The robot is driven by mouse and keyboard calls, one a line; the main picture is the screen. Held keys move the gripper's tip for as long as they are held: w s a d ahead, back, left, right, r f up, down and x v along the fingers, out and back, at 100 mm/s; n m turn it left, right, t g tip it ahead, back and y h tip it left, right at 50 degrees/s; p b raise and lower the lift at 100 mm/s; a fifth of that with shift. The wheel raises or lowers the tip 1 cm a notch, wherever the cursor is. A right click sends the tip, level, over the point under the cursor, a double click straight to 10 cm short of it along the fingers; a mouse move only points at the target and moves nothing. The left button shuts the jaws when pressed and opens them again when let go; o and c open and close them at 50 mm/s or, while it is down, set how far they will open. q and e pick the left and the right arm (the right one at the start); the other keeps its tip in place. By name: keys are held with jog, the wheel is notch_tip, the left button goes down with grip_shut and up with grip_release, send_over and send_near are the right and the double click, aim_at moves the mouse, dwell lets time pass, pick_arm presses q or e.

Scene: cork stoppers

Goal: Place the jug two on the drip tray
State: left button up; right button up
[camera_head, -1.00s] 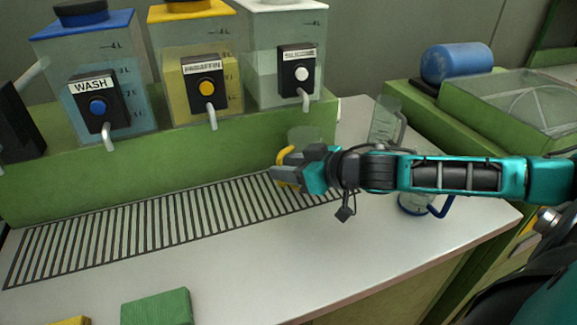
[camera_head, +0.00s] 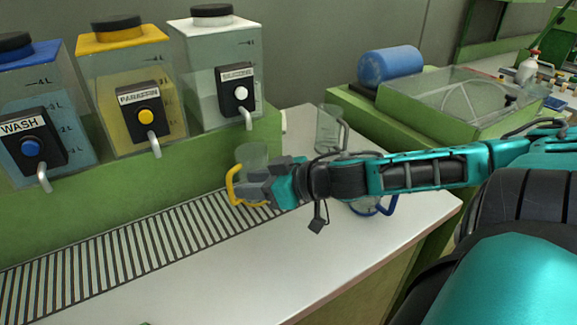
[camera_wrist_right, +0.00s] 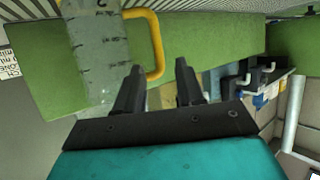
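A clear jug with a yellow handle (camera_head: 251,157) is at the right end of the slatted drip tray (camera_head: 150,240), its base partly hidden by my right gripper (camera_head: 252,188). In the right wrist view the jug (camera_wrist_right: 97,55) is at upper left. Its yellow handle (camera_wrist_right: 157,45) reaches down between the fingertips of my open right gripper (camera_wrist_right: 158,68), with space on both sides. A clear jug with a grey handle (camera_head: 328,128) stands farther back. A blue-handled jug (camera_head: 366,205) is partly hidden behind my right arm. No label shows which is jug two. My left gripper is not in view.
The wash (camera_head: 30,110), paraffin (camera_head: 130,85) and white-topped (camera_head: 218,70) dispensers stand on a green ledge (camera_head: 150,190) behind the tray. A green bench with a blue cylinder (camera_head: 390,66) is at the right. The white tabletop (camera_head: 300,250) in front is clear.

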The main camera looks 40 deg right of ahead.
jog(key=p+v, duration=0.2)
jog(key=v, duration=0.6)
jog(key=shift+p, duration=0.35)
jog(key=shift+w, duration=0.1)
dwell(0.7)
